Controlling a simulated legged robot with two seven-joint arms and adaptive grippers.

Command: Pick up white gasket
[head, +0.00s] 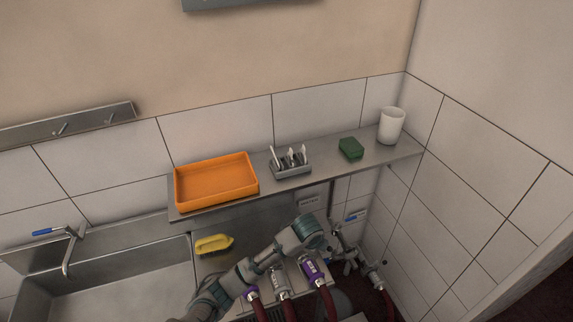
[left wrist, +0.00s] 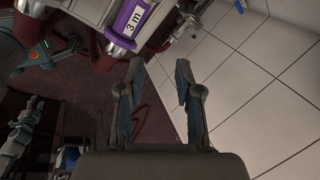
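I cannot make out a white gasket in either view. My left arm comes in from the lower left in the head view and reaches across the purple-collared hose fittings below the shelf. In the left wrist view my left gripper (left wrist: 159,68) is open, with two dark fingers apart and nothing between them. It points at dark red floor and the foot of the white tiled wall. A purple fitting (left wrist: 128,18) marked "3 m" is just beyond the fingertips, to the upper left. My right gripper is not clearly in view.
A steel shelf (head: 330,170) holds an orange tray (head: 215,202), a small grey holder (head: 291,170) with upright pieces, a green block (head: 351,148) and a white cup (head: 391,126). A sink (head: 120,270) and a yellow brush (head: 213,243) are at lower left. Red hoses hang from the fittings.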

